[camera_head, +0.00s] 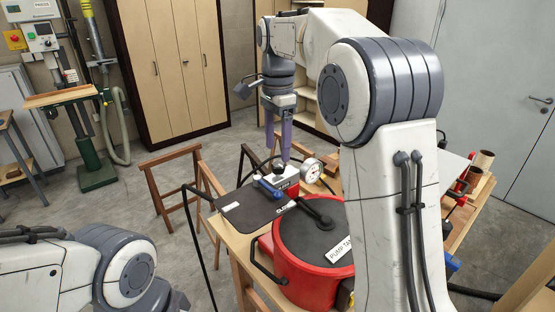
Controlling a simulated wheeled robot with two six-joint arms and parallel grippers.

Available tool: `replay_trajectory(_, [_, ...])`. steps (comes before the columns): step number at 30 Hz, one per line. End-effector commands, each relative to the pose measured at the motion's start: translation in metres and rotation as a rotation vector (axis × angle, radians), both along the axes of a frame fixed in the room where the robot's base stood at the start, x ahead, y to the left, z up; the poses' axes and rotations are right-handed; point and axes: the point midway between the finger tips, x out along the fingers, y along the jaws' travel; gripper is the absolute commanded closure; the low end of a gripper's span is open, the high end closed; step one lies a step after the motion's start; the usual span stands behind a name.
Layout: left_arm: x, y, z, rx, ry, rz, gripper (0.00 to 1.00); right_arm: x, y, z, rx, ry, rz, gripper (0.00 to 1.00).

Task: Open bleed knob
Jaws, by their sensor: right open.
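My right gripper (278,153) points straight down with two purple fingers, open, just above a small valve block (287,178). A small dark knob (276,166) shows on top of the block, close under the fingertips. It is partly hidden by the fingers, and I cannot tell whether they touch it. A blue lever handle (268,188) lies in front of the block, and a round white pressure gauge (311,170) stands to its right. My left gripper is out of view; only part of my left arm shows at the lower left.
A red pump tank (300,275) with a dark lid and a "PUMP TA…" label stands in front of the block. A dark mat (248,210) lies to its left on a wooden bench. My right arm hides much of the bench's right side. A wooden sawhorse (170,160) stands behind.

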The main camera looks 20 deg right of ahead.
Motion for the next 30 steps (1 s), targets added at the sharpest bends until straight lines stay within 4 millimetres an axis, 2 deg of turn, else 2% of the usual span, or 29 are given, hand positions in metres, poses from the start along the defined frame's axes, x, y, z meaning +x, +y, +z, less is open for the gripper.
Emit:
replay_trajectory(3, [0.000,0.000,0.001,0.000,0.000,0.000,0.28,-0.001,0.000,-0.021,0.000,0.004,0.000,0.28])
replay_trajectory(9, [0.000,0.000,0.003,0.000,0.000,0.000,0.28,-0.001,-0.001,-0.041,0.000,0.000,-0.001,0.28])
replay_trajectory(19, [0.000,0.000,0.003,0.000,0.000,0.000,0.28,-0.001,-0.001,-0.045,0.000,-0.001,-0.001,0.28])
replay_trajectory(20, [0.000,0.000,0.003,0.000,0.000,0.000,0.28,-0.001,-0.001,-0.045,0.000,-0.001,-0.001,0.36])
replay_trajectory(21, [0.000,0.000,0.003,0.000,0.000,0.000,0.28,-0.001,-0.001,-0.045,0.000,-0.001,0.000,0.51])
replay_trajectory(25, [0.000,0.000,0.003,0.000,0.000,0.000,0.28,-0.001,-0.001,-0.045,0.000,-0.001,0.000,1.00])
replay_trajectory(30, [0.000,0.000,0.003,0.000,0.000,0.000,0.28,-0.001,-0.001,-0.045,0.000,0.000,0.003,1.00])
